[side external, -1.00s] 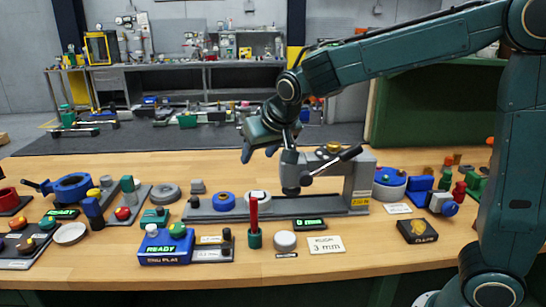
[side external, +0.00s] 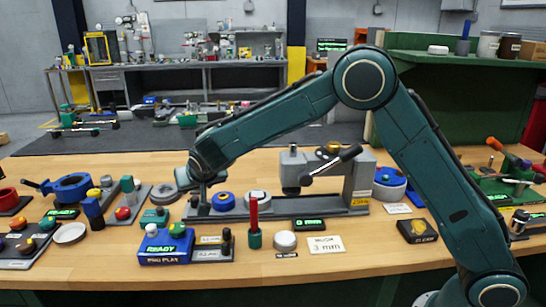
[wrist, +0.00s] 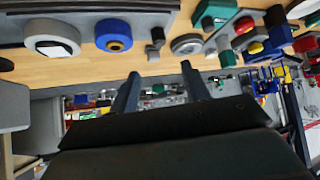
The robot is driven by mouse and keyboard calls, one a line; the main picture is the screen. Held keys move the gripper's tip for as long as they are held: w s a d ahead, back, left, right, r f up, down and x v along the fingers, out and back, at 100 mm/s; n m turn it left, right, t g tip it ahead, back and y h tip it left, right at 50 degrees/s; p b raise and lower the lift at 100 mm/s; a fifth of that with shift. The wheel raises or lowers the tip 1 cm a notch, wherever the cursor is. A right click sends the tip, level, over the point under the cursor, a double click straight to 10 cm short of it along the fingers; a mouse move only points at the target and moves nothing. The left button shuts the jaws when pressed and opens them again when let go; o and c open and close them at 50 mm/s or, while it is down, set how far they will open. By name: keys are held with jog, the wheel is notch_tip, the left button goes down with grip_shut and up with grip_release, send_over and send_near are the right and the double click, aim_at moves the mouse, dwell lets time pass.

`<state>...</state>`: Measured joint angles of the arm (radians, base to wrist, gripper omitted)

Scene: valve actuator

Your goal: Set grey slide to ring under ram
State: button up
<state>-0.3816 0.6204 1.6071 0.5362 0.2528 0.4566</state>
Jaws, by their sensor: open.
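The press stands mid-bench, its grey ram (side external: 291,172) over the right part of a long grey base (side external: 335,208). A blue ring (side external: 223,201) and a pale ring (side external: 257,197) sit on the base left of the ram; they also show in the wrist view, blue ring (wrist: 113,35) and pale ring (wrist: 52,38). A small grey knobbed block (wrist: 155,40), apparently the slide's grip, is beyond the base's left end. My gripper (wrist: 160,69) is open and empty, its fingers pointing toward that block.
A lever (side external: 337,162) sticks out from the press. A blue READY box (side external: 165,246) and a grey disc (side external: 165,194) are near my gripper.

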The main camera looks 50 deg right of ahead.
aim_at(195, 197)
jog(key=shift+w, duration=0.1)
jog(key=shift+x, duration=6.8)
jog(key=shift+d, duration=0.1)
grip_shut()
